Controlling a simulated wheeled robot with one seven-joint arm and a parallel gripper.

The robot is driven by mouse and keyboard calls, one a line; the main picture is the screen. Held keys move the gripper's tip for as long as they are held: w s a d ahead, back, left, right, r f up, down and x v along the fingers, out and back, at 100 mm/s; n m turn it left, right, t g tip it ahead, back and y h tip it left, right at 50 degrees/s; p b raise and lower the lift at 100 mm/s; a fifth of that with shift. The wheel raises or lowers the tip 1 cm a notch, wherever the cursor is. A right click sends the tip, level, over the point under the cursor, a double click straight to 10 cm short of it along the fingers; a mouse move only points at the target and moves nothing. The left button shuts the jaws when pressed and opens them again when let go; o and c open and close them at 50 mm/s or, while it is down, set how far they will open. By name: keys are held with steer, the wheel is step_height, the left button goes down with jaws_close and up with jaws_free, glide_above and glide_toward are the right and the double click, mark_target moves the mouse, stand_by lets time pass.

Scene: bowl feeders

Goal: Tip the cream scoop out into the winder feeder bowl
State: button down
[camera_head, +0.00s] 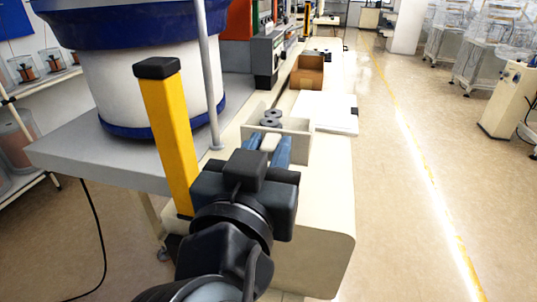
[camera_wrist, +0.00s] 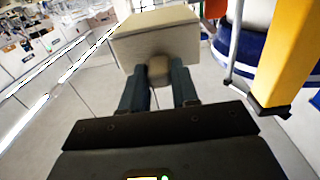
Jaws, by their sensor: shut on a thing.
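The cream scoop (camera_head: 301,147) is an open box with dark round pieces (camera_head: 271,118) in it, seen in the head view. My gripper (camera_head: 271,150) is shut on its handle with blue fingers. In the wrist view my gripper (camera_wrist: 158,88) grips the short tan handle (camera_wrist: 158,70), and the scoop (camera_wrist: 155,42) shows from outside, its inside hidden. The scoop looks about level. A large feeder bowl (camera_head: 150,85), white with blue bands, stands to the left of my gripper. It shows partly in the wrist view (camera_wrist: 255,55). No label on it is readable, and its inside is hidden.
A yellow post (camera_head: 170,135) with a black cap stands between the bowl and my gripper, close to my wrist. A thin grey rod (camera_head: 208,75) rises beside the bowl. A cream bench (camera_head: 318,215) lies below, with a cardboard box (camera_head: 307,72) farther back.

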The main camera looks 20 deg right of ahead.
steer(key=shift+r+p, duration=2.2)
steer(key=shift+r, duration=1.35)
steer(key=shift+s+f, duration=0.1)
